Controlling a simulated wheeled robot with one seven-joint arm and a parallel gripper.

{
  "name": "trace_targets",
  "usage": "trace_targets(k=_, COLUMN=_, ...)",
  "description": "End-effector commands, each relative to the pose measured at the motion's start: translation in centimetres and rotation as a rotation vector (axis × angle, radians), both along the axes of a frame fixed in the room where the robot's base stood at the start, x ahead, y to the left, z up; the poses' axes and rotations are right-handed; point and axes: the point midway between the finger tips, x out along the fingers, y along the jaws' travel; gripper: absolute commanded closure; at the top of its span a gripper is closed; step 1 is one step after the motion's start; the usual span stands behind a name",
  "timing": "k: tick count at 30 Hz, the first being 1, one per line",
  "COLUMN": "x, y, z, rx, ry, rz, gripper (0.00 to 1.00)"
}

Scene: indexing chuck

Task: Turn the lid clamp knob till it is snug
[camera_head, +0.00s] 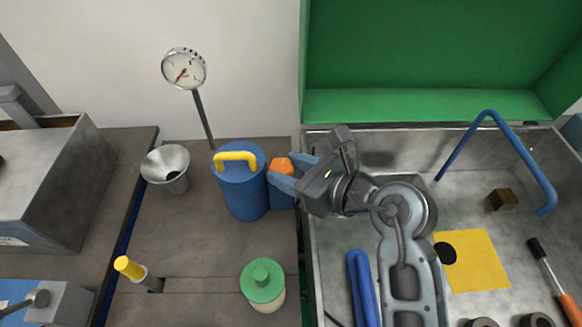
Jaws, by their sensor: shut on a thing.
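An orange knob-like piece (280,164) sits at the right side of a blue canister (245,195) with a yellow handle (236,158) on top. A narrow blue part (282,201) stands below the orange piece, beside the canister. My gripper (287,171) reaches in from the right with its blue fingers on either side of the orange piece, shut on it. The near finger hides part of the orange piece and of the blue part below. I cannot tell how tight the knob is.
A dial gauge (184,68) on a thin post stands behind the canister. A metal funnel cup (166,167) is to its left and a green-lidded jar (263,283) in front.

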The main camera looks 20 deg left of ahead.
Motion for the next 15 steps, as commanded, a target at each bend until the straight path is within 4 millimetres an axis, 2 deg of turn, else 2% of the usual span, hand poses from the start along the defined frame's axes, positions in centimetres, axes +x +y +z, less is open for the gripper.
trace_targets(k=7, x=0.06, y=-0.02, z=0.09, rx=0.001, ry=-0.001, rz=-0.001, gripper=0.84)
trace_targets(k=8, x=0.06, y=-0.02, z=0.09, rx=0.001, ry=-0.001, rz=-0.001, gripper=0.53)
trace_targets(k=15, x=0.04, y=-0.02, z=0.04, rx=0.001, ry=0.000, rz=0.000, gripper=0.31)
